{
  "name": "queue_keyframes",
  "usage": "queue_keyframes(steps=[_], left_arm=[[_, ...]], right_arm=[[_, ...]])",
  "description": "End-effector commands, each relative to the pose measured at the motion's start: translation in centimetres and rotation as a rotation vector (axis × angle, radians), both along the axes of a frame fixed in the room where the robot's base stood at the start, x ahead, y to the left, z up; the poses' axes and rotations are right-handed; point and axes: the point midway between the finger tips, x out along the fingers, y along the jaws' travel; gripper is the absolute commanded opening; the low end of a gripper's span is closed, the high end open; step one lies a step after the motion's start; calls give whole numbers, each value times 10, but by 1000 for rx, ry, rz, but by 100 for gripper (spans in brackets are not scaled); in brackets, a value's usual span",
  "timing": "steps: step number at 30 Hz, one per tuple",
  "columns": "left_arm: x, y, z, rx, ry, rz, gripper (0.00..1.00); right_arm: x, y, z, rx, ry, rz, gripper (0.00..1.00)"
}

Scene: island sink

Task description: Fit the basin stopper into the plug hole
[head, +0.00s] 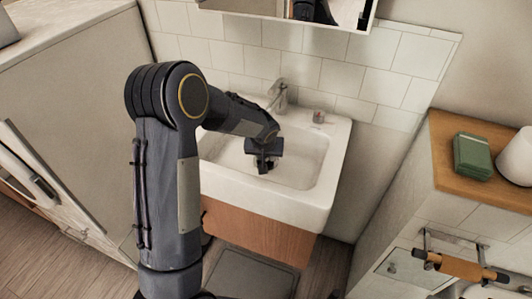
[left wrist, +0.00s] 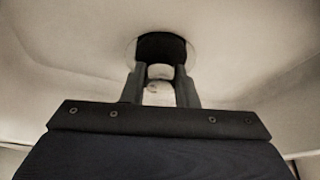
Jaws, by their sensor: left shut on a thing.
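In the left wrist view the fingers of my left gripper (left wrist: 160,80) are shut on a small pale rounded piece, which I take as the stopper (left wrist: 159,72). Just past the fingertips lies the plug hole (left wrist: 161,47), dark with a pale round rim. The stopper lines up with the hole in this view. The fingers hide part of both, so I cannot tell whether the stopper is seated or just above. My right gripper is not in view.
A tap (head: 279,97) stands at the basin's back edge, with a small item (head: 319,117) on the rim to its right. A mirror cabinet (head: 330,12) hangs above. A wooden ledge (head: 455,150) at right bears a green block (head: 473,156). The basin's right side is clear.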

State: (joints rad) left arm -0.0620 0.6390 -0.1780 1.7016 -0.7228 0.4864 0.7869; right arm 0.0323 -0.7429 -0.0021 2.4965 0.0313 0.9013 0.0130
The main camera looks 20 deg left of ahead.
Motion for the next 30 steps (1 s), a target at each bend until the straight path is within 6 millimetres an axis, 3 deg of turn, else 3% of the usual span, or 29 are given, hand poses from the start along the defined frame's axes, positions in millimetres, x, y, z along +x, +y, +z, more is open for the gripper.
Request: queue_keyframes(steps=[3, 6, 19, 20, 24, 30], left_arm=[[19, 8, 2, -1, 1, 4, 4], [17, 6, -10, 0, 4, -1, 4], [17, 6, -16, 0, 0, 0, 4], [17, 6, -14, 0, 1, 0, 30], [17, 6, -14, 0, 1, 0, 48], [17, 6, -14, 0, 1, 0, 48]], right_arm=[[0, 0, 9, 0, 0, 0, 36], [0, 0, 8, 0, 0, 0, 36], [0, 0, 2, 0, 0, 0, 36], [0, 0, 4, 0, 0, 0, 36], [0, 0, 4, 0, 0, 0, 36], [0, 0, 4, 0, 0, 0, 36]])
